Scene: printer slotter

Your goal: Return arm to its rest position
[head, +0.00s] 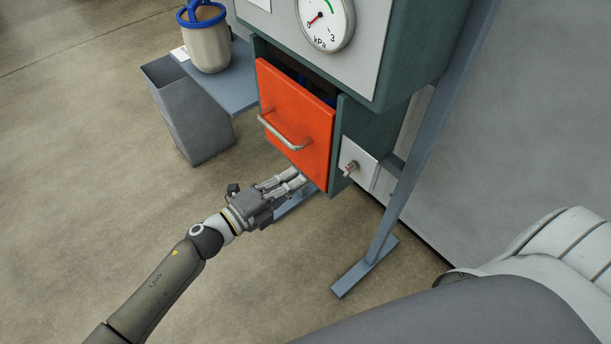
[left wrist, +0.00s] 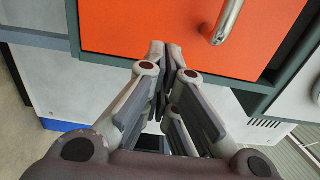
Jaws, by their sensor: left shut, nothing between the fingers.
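My left gripper (head: 296,180) is below and in front of the orange drawer front (head: 295,112), near its lower edge. Its fingers are shut with nothing between them. In the left wrist view, my left gripper (left wrist: 166,52) points toward the lower edge of the orange front (left wrist: 170,25). The metal handle (head: 284,134) is apart from the fingers; it also shows in the left wrist view (left wrist: 226,20). The orange front stands slightly out from the green cabinet (head: 375,130). My right gripper is in neither view.
A grey bin (head: 190,115) stands left of the cabinet. A beige pot with a blue rim (head: 207,45) sits on a grey-blue shelf (head: 240,90). A pressure gauge (head: 325,20) is above the drawer. A slanted metal leg (head: 415,165) stands at right. The floor at left is clear.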

